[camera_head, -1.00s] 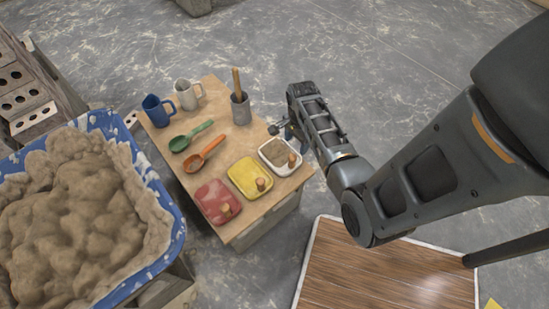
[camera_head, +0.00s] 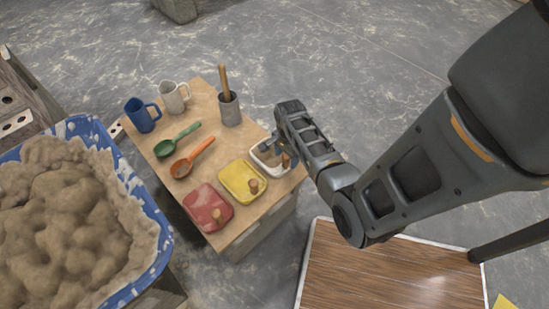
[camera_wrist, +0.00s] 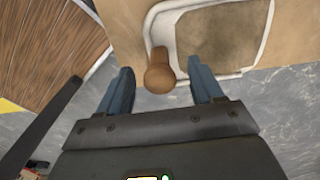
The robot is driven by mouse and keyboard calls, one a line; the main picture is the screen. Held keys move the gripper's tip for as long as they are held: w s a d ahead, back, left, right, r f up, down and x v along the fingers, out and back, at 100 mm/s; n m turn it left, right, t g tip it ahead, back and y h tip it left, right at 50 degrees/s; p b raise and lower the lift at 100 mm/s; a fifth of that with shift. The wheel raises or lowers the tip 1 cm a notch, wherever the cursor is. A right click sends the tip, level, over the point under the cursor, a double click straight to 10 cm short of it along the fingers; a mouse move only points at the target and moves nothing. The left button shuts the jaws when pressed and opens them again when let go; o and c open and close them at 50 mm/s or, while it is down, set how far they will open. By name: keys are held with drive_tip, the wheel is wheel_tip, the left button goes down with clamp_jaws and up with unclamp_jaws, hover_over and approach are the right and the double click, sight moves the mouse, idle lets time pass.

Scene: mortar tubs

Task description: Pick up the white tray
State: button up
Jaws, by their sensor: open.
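The white tray (camera_head: 257,157) lies on the right edge of the small wooden table, with a grey-brown filling and a wooden knob. In the wrist view its white rim (camera_wrist: 157,22) and its round wooden knob (camera_wrist: 159,76) show. My gripper (camera_wrist: 160,88) is open, with one blue finger on each side of the knob.
A yellow tray (camera_head: 240,178) and a red tray (camera_head: 203,203) lie beside the white one. A cup with a wooden handle (camera_head: 229,108), a white mug (camera_head: 174,97), a blue mug (camera_head: 139,116), a green spoon (camera_head: 178,139) and an orange spoon (camera_head: 189,160) share the table. A mortar tub (camera_head: 146,208) stands left.

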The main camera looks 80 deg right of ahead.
wheel_tip(320, 180, down, 4)
drive_tip(key=shift+r+b, duration=0.15)
drive_tip(key=shift+b, duration=0.2)
drive_tip(key=shift+c, duration=0.5)
clamp_jaws()
drive_tip(key=shift+r, duration=0.1)
